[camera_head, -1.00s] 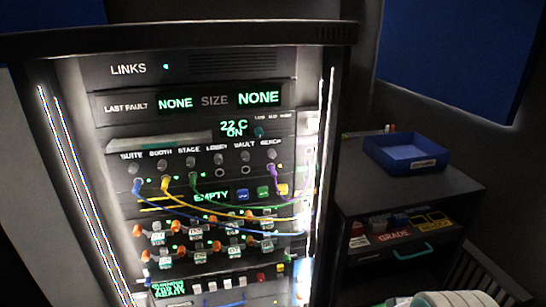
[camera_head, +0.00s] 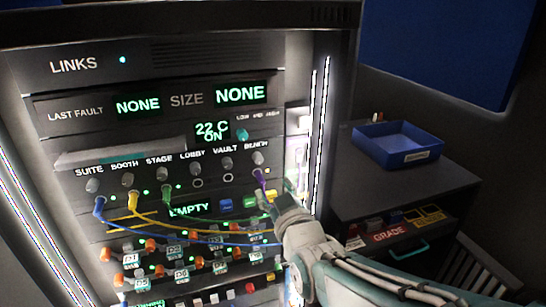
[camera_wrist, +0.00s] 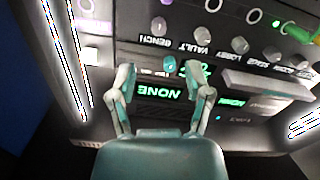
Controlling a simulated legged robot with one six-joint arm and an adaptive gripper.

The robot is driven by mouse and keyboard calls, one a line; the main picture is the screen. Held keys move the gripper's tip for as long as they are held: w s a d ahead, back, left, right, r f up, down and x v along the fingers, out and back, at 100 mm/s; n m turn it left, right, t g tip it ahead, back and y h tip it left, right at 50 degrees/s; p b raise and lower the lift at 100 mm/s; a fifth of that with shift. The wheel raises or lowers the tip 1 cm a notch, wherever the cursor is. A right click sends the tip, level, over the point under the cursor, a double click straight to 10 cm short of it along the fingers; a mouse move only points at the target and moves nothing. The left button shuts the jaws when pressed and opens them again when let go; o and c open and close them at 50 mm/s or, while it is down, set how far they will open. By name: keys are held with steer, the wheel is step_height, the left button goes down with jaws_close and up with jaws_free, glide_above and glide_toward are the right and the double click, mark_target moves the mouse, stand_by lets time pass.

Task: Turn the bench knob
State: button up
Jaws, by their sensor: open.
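The bench knob (camera_head: 258,158) is a small grey knob at the right end of the knob row, under the BENCH label. In the wrist view, which is upside down, the bench knob (camera_wrist: 158,25) is beyond my fingertips, near the top. My gripper (camera_head: 277,193) is in front of the panel, below and slightly right of the knob in the head view. In the wrist view my gripper (camera_wrist: 163,82) has its two fingers spread, with nothing between them. A purple cable (camera_head: 263,183) hangs just below the knob, partly hidden by my gripper.
A teal knob (camera_head: 242,134) sits above the BENCH label. The vault knob (camera_head: 226,163) is to the left. Yellow, green and blue cables cross the panel below. A blue tray (camera_head: 397,157) stands on a dark cabinet at right.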

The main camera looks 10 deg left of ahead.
mark_target(259, 162)
steer(key=x, duration=1)
steer(key=shift+a+r, duration=0.1)
steer(key=shift+r, duration=0.05)
steer(key=shift+w+a, duration=0.1)
steer(key=shift+w, duration=0.25)
steer(key=shift+c, duration=0.4)
jaws_close()
